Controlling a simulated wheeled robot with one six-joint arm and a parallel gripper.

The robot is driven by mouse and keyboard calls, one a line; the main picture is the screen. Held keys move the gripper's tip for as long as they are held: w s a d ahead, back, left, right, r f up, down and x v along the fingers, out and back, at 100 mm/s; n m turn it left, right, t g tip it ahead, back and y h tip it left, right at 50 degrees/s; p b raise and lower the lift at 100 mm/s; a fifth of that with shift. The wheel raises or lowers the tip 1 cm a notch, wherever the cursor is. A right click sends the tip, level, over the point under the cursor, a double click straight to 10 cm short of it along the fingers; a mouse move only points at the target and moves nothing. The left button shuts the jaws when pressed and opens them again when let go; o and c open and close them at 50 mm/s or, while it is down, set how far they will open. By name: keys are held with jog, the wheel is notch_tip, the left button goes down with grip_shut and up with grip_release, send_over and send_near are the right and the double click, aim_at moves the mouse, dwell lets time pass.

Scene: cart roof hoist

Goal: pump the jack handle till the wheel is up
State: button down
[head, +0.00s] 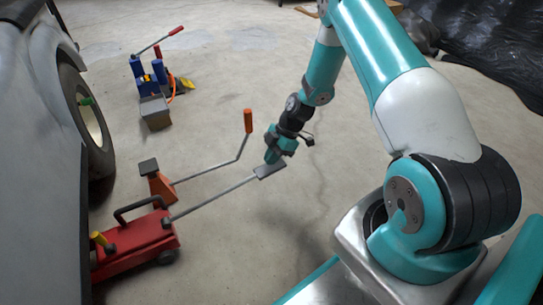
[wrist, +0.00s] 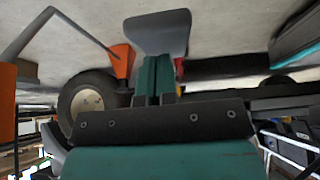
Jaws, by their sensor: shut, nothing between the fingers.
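A red floor jack (head: 135,240) stands by the car at the lower left. Its long grey handle (head: 215,197) slopes up to a flat grey paddle (head: 270,169). My gripper (head: 272,157) is shut and empty, pointing down at the paddle; whether it touches cannot be told. In the wrist view the paddle (wrist: 158,30) is right at the tips of the shut teal fingers (wrist: 155,75). The car's wheel (head: 92,115) is at the left and also shows in the wrist view (wrist: 88,100). Whether its tyre touches the floor is hard to tell.
An orange jack (head: 160,186) with a crank rod and orange grip (head: 248,121) stands just behind the handle. A blue jack (head: 150,78) with a red-tipped lever and a grey block (head: 155,112) are farther back. The middle floor is clear.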

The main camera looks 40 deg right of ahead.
jog(key=r+p, duration=0.4)
jog(key=p, duration=0.1)
jog(key=shift+w+a+r, duration=0.1)
jog(key=shift+a+r, duration=0.25)
jog(key=p+v, duration=0.4)
jog(key=v, duration=0.5)
jog(key=shift+r+p, duration=0.2)
jog(key=shift+p, duration=0.15)
jog(key=shift+r, duration=0.1)
dwell(0.5)
